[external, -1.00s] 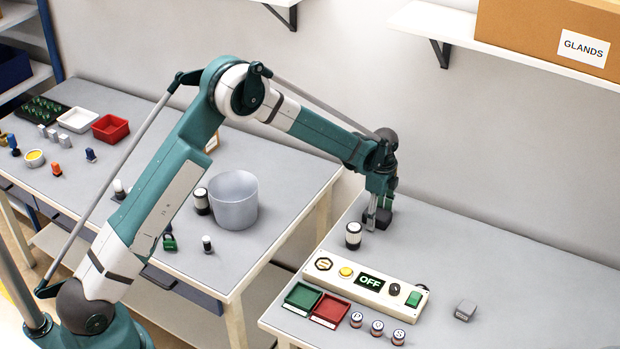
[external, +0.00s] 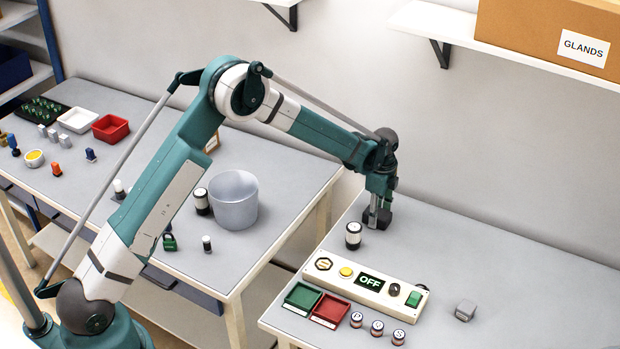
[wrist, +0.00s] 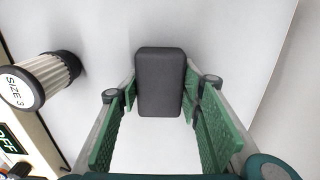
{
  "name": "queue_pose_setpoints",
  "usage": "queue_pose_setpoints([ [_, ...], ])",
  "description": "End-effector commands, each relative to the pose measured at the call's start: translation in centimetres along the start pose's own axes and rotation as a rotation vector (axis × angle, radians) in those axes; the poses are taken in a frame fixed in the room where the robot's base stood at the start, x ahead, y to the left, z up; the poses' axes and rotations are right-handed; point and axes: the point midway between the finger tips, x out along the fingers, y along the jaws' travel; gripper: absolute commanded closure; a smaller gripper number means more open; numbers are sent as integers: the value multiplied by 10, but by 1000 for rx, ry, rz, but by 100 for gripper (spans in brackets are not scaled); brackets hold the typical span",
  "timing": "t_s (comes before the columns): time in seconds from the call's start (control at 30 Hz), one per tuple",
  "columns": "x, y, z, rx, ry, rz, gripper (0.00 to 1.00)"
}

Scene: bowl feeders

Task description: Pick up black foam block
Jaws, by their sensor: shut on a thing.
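The black foam block (external: 384,220) is a dark rounded block near the back left edge of the right-hand table. My gripper (external: 378,212) points down over it and is shut on it. In the wrist view the block (wrist: 160,82) stands between the two green-padded fingers of my gripper (wrist: 160,95), one at each side. The block appears to be at table level; I cannot tell whether it is clear of the surface. The fingers hide part of it in the external view.
A black-and-white cylinder (external: 353,235) marked SIZE 3 stands close by, in front of my gripper. The control panel (external: 366,286) with an OFF display lies nearer the front. A small grey block (external: 465,310) is to the right. The table's back right is clear.

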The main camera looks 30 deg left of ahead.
Motion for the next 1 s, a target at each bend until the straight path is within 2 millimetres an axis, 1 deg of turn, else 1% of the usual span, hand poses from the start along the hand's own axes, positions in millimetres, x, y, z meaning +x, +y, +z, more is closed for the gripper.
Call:
queue_pose_setpoints([
  [0.17, -7, 0, 0, 0, 0, 0, 72],
  [0.27, -15, 0, 0, 0, 0, 0, 72],
  [0.7, -78, 0, 0, 0, 0, 0, 72],
  [0.83, -92, 0, 0, 0, 0, 0, 72],
  [1.0, -99, 0, 0, 0, 0, 0, 72],
])
